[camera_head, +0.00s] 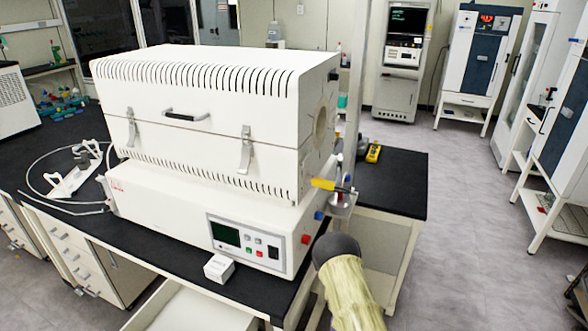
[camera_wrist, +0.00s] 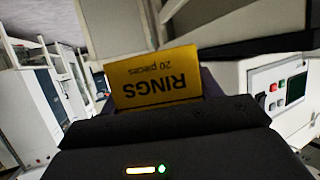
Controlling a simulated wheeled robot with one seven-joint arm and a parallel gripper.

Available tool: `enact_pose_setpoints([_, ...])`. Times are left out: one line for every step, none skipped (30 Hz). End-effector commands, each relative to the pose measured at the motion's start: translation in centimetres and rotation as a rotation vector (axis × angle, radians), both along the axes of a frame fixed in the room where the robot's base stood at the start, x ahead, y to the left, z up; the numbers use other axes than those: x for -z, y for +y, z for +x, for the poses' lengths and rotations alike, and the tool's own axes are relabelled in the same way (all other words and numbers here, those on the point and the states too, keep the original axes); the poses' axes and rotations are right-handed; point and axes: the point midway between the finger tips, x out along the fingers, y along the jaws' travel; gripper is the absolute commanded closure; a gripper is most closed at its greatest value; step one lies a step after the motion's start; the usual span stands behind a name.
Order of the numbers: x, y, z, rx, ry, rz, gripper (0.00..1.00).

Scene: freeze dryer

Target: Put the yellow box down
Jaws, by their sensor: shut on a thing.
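The yellow box (camera_wrist: 155,78) is held in my gripper (camera_wrist: 165,112). In the wrist view it shows upside down with the words "RINGS 20 pieces", and its lower edge is hidden by the dark jaws. I cannot tell whether the box touches the furnace.
The white furnace (camera_head: 200,135) with its control panel fills much of the black bench (camera_head: 60,165). A small white box (camera_head: 218,268) sits at the front edge. A yellow-and-black device (camera_head: 373,152) lies on the right bench end, which has free room (camera_head: 400,185) in front.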

Motion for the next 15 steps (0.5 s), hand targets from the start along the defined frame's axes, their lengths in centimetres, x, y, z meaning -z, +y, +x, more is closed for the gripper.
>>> enact_pose_setpoints([0.0,0.0,0.0,0.000,0.000,0.000,0.59])
enact_pose_setpoints([0.0,0.0,0.0,0.000,0.000,0.000,0.59])
enact_pose_setpoints([0.0,0.0,0.0,0.000,0.000,0.000,0.59])
enact_pose_setpoints([0.0,0.0,0.0,0.000,0.000,0.000,0.59])
enact_pose_setpoints([0.1,0.0,0.0,-0.001,0.000,0.000,0.59])
enact_pose_setpoints([0.3,0.0,0.0,-0.001,0.001,-0.001,0.59])
enact_pose_setpoints([0.5,0.0,-0.1,-0.001,0.002,-0.001,0.59])
enact_pose_setpoints([0.9,0.0,-0.2,-0.001,0.002,-0.001,0.59])
enact_pose_setpoints([1.5,0.1,-0.3,-0.002,0.003,0.000,0.59])
enact_pose_setpoints([2.0,0.1,-0.4,-0.002,0.003,0.000,0.59])
enact_pose_setpoints([2.5,0.1,-0.6,-0.003,0.003,-0.001,0.59])
enact_pose_setpoints([3.3,0.1,-0.8,-0.003,0.003,-0.001,0.59])
enact_pose_setpoints([3.8,0.1,-0.9,-0.003,0.004,-0.001,0.59])
enact_pose_setpoints([4.3,0.0,-1.1,-0.002,0.004,-0.001,0.59])
enact_pose_setpoints([4.9,0.0,-1.3,-0.002,0.003,-0.001,0.59])
